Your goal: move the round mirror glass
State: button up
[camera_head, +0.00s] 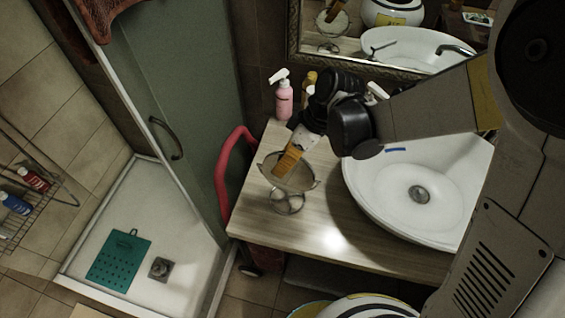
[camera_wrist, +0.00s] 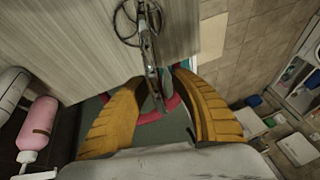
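The round mirror glass (camera_head: 301,176) stands on a small wire stand (camera_head: 287,204) near the counter's left front part. In the wrist view the mirror (camera_wrist: 152,62) shows nearly edge-on, with the stand's ring (camera_wrist: 127,32) beyond it. My gripper (camera_head: 283,168) reaches down to the mirror from above, and its yellow finger covers part of the glass. In the wrist view my gripper (camera_wrist: 160,82) has its two fingers apart, with the mirror's edge between them. A gap shows beside the right finger. Contact on the left finger is unclear.
The wooden counter (camera_head: 262,215) holds a white basin (camera_head: 375,205) on the right and a pink pump bottle (camera_head: 284,101) behind. A red rail (camera_head: 224,175) runs beside the counter's left edge. A framed wall mirror (camera_head: 300,50) hangs behind. The counter's front is clear.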

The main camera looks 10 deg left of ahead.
jog(key=shift+f, duration=0.15)
grip_shut()
jog(key=shift+w+f+g+b, duration=0.3)
jog(key=shift+g+b, duration=0.4)
jog(key=shift+b, duration=0.2)
jog(key=g+b, duration=0.1)
jog(key=m+g+b, duration=0.1)
jog(key=shift+w+r+g+y, duration=0.1)
jog(key=shift+w+g+y, duration=0.1)
jog(key=shift+g+y, duration=0.2)
grip_release()
